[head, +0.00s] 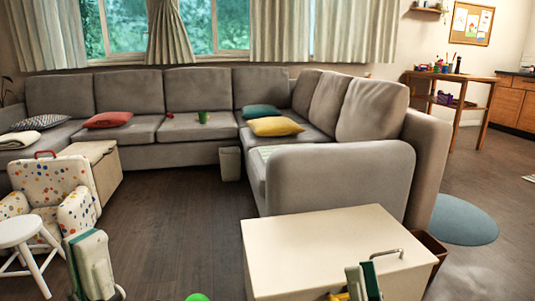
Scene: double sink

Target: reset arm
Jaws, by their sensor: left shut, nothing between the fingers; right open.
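My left gripper (92,264) shows at the lower left as a pale and green shape, in front of the floor beside the white stool. It is shut and I see nothing held in it. My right gripper (363,282) shows at the bottom, right of centre, in front of the cream chest. It is open, and nothing is seen held in it. Both grippers are partly cut off by the bottom edge.
The cream chest (320,235) with a metal handle stands close in front, right of centre. A white stool (18,232) and a dotted child's chair (50,185) stand at the left. A grey corner sofa (190,155) lines the back.

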